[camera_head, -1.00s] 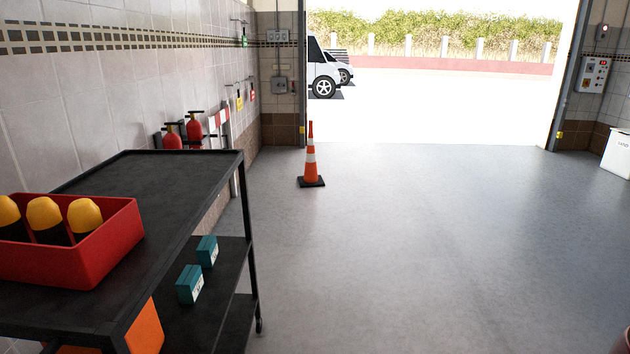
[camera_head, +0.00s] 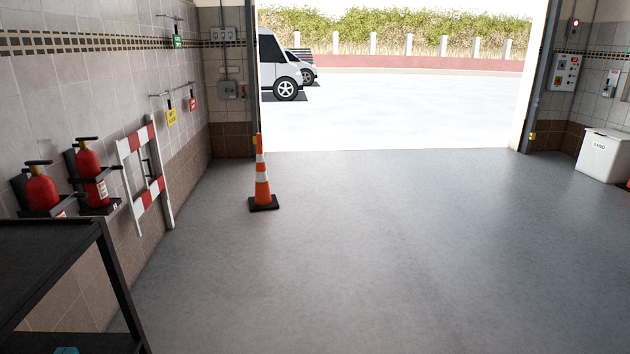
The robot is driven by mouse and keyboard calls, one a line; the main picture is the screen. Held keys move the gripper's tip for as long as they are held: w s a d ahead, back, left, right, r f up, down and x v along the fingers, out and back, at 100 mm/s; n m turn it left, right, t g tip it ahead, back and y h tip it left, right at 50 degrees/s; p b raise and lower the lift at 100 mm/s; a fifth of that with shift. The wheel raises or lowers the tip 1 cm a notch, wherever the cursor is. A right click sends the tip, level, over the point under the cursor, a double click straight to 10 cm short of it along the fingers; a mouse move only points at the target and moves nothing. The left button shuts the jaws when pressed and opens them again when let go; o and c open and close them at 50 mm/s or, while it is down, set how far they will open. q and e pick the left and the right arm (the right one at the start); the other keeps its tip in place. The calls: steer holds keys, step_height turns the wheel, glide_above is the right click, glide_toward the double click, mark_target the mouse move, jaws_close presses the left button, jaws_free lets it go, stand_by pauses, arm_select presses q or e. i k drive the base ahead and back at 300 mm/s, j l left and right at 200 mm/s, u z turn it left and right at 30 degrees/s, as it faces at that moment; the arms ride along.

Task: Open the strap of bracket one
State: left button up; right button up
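Two red fire extinguishers are on the left wall, the nearer (camera_head: 42,188) and the farther (camera_head: 90,180). Each stands upright in a black wall bracket, the nearer bracket (camera_head: 19,192) and the farther bracket (camera_head: 72,168). I cannot tell which is bracket one. The straps are too small and dark to tell whether they are open or shut. The black cart hides the lower part of the nearer extinguisher. Neither of my grippers is in view.
A black cart (camera_head: 45,240) stands at the lower left, before the brackets. A red-and-white barrier (camera_head: 136,142) leans by the wall beyond them. An orange cone (camera_head: 262,180) stands ahead. A white sand bin (camera_head: 603,155) is at right. The middle floor is clear.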

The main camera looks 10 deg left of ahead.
mark_target(60, 206)
steer(key=i+l+u, duration=0.15)
steer(key=i+u, duration=0.25)
steer(key=i, duration=0.25)
steer(key=i+l+u, duration=0.35)
steer(key=i, duration=0.25)
steer(key=i+l+u, duration=0.4)
steer(key=i, duration=0.2)
